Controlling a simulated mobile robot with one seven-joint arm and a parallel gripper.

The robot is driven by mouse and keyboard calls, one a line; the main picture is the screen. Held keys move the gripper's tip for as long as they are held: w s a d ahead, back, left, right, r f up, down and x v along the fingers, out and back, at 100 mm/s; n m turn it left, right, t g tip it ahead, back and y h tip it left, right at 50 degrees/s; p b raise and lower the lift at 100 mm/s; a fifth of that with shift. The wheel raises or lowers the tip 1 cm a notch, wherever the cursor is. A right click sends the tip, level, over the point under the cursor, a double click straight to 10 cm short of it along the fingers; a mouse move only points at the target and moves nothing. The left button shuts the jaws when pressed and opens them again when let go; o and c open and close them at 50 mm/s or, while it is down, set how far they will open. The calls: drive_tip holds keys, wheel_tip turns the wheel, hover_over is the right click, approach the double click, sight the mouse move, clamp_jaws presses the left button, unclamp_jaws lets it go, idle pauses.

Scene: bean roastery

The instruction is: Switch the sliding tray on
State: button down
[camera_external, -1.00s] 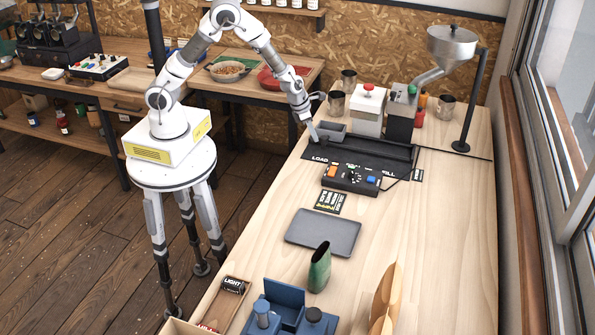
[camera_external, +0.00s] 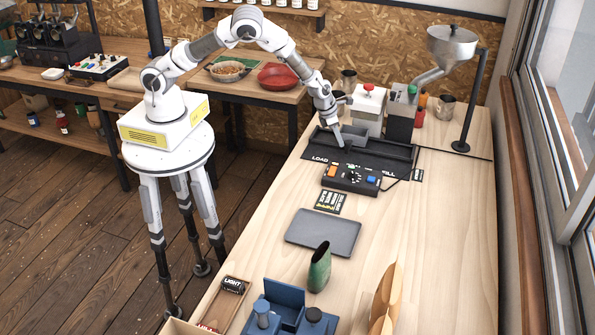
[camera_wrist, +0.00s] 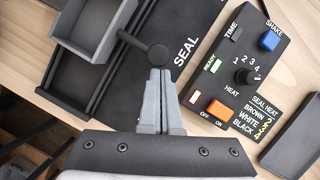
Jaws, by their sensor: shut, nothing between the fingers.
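The sliding tray (camera_wrist: 93,32) is a grey open box on a black track (camera_wrist: 135,75), upper left in the wrist view. A dark arm with a round knob (camera_wrist: 157,53) reaches from it towards the word SEAL on the black base. In the external view the tray (camera_external: 356,134) is partly hidden by my gripper (camera_external: 341,145). In the wrist view my gripper (camera_wrist: 160,76) is shut and empty, its tips right at the knob; I cannot tell whether they touch it.
A black control box (camera_external: 352,178) stands before the track, with an orange OFF/ON switch (camera_wrist: 220,110), a dial (camera_wrist: 246,76) and a blue button (camera_wrist: 271,41). A white machine (camera_external: 369,112) and a hopper (camera_external: 452,42) stand behind. A grey plate (camera_external: 323,232) lies in front.

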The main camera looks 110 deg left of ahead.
drive_tip(key=w+b, duration=0.1)
drive_tip(key=w, duration=0.3)
drive_tip(key=w+b, duration=0.1)
drive_tip(key=w, duration=0.4)
drive_tip(key=w+b, duration=0.1)
drive_tip(key=w, duration=0.3)
drive_tip(key=shift+w+f, duration=0.2)
drive_tip(key=shift+f, duration=0.1)
drive_tip(key=w+b, duration=0.2)
drive_tip(key=b, duration=0.1)
drive_tip(key=shift+w+r, duration=0.1)
drive_tip(key=shift+w, duration=0.15)
drive_tip(key=shift+w+r+b, duration=0.15)
drive_tip(key=shift+w+b, duration=0.2)
drive_tip(key=shift+w, duration=0.15)
drive_tip(key=shift+r, duration=0.1)
drive_tip(key=shift+s+d, duration=0.45)
drive_tip(key=shift+s, duration=0.4)
drive_tip(key=shift+s+d, duration=0.45)
drive_tip(key=shift+s, duration=0.35)
drive_tip(key=v, duration=1)
drive_tip(key=shift+b, duration=0.3)
drive_tip(key=shift+s, duration=0.15)
